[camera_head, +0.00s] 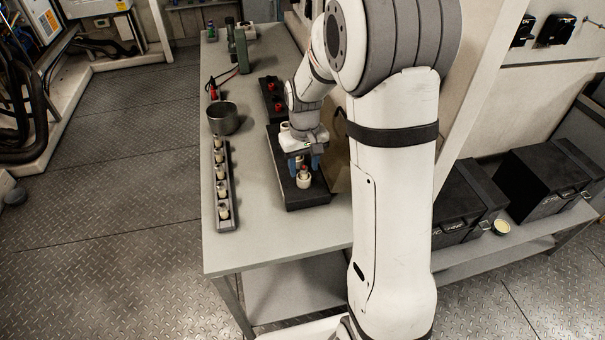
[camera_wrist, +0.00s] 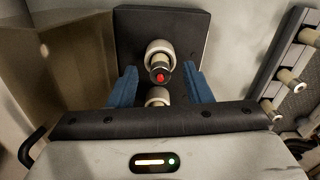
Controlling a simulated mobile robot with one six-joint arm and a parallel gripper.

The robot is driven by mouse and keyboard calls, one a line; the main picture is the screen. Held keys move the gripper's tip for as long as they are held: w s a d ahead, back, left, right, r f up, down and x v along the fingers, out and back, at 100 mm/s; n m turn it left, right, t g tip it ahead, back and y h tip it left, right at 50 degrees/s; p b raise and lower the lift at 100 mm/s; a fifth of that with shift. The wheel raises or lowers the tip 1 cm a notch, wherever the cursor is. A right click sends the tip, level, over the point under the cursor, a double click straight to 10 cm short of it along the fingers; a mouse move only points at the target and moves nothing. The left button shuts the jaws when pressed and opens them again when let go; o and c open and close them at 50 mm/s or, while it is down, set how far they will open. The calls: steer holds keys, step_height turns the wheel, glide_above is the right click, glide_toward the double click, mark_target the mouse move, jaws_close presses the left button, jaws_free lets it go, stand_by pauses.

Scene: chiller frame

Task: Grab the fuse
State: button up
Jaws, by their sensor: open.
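A pale, cylindrical fuse with a red tip (camera_wrist: 159,52) stands in a black base plate (camera_wrist: 190,25). In the head view the fuse (camera_head: 303,181) is near the front end of the black base (camera_head: 310,199). My gripper (camera_head: 304,166) is over it, pointing down, with its blue fingers apart. In the wrist view my gripper (camera_wrist: 159,84) has one finger on each side of the red tip, with visible gaps. A second pale cylinder (camera_wrist: 157,97) shows between the fingers, partly hidden by the gripper body.
A dark rack (camera_head: 227,222) with several pale fuses stands along the table's left side. A grey metal pot (camera_head: 223,118) is behind it. A black block with red parts (camera_head: 270,94) is farther back. The table front (camera_head: 280,245) is clear.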

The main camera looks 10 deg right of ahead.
jaws_close()
stand_by(0.4)
steer(key=shift+r, duration=0.1)
